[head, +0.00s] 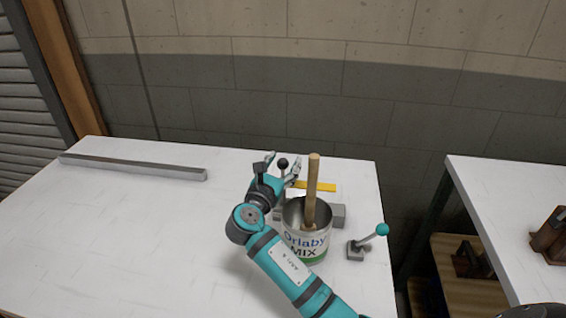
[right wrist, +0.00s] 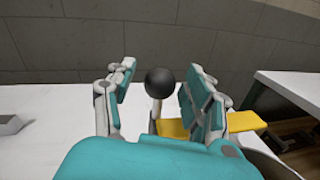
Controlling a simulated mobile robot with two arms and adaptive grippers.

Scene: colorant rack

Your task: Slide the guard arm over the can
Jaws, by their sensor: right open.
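The guard arm is a flat yellow bar (head: 318,186) with a black ball knob (head: 282,163) on a short post near its left end. It lies behind the can (head: 303,247), an open metal can lettered "Orlaby MIX" with a wooden stick (head: 313,185) standing in it. My right gripper (head: 283,166) is open at the knob. In the right wrist view the knob (right wrist: 160,82) stands between the spread fingers, with no clear contact, and the yellow bar (right wrist: 243,121) runs right behind the right finger. My left gripper is out of view.
A small grey clamp with a teal ball lever (head: 382,229) stands right of the can. A grey block (head: 338,215) sits beside the can. A long metal bar (head: 130,167) lies at the back left. The white table's (head: 110,235) left half is mostly clear.

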